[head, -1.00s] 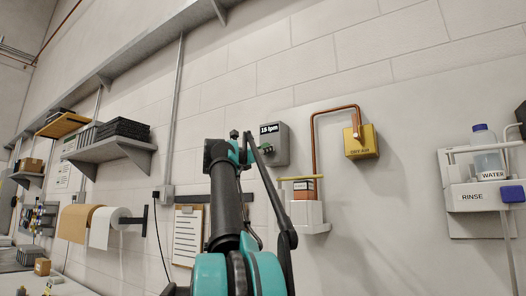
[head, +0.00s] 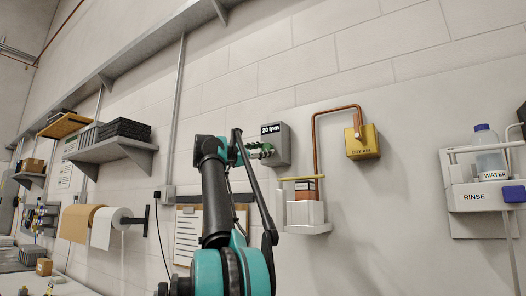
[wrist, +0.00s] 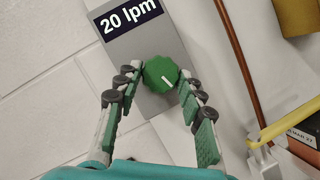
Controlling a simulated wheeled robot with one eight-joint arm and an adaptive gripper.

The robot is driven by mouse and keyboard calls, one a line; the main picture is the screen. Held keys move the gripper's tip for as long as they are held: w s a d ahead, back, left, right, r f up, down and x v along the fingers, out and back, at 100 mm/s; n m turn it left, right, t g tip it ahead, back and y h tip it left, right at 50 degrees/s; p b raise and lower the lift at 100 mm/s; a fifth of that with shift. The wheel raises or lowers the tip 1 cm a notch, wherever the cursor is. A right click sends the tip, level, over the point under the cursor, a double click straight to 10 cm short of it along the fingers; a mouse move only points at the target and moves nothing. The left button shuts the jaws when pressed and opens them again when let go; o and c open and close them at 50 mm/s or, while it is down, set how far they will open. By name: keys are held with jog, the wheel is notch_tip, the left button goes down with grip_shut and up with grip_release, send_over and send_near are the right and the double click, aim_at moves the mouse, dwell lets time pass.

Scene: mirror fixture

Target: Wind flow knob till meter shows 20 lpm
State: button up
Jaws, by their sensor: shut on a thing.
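The grey meter box (head: 279,146) is on the wall, and its dark display (head: 271,129) reads 20 lpm. The same reading shows in the wrist view on the display (wrist: 130,15). The round green flow knob (wrist: 159,72) sits on the box below the display, its white mark pointing to the lower right. My gripper (wrist: 160,76) is shut on the knob, one finger on its left and one on its right. In the head view my gripper (head: 262,151) is at the box front and largely hides the knob.
A copper pipe (head: 314,150) runs to a yellow box (head: 362,143) right of the meter. A white holder (head: 304,217) with a small orange box and yellow bar is below it. A clipboard (head: 188,237) hangs behind my arm. A rinse station with a water bottle (head: 488,155) is far right.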

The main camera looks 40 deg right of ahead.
dwell(0.4)
jog(key=o, duration=1.2)
jog(key=shift+c, duration=0.2)
jog(key=v, duration=1.2)
jog(key=a+f+m+y, duration=0.3)
jog(key=f+y, duration=0.3)
jog(key=f, duration=2)
jog(key=a+f+m+y, duration=0.25)
jog(key=f+y, duration=0.25)
jog(key=f, duration=2)
jog(key=s+a+f+m+y, duration=0.2)
jog(key=s+a+f, duration=0.3)
jog(key=f, duration=0.6)
jog(key=s+a+f+m+y, duration=0.2)
jog(key=s+a+f+y, duration=0.2)
jog(key=f, duration=0.8)
jog(key=s+a+f+m+t+y, duration=0.1)
jog(key=s+a+f+y, duration=0.3)
jog(key=s+a+f, duration=0.4)
notch_tip(320, 180, down, 3)
jog(key=shift+a+f+m, duration=0.15)
jog(key=shift+a+m, duration=0.3)
jog(key=shift+a, duration=0.5)
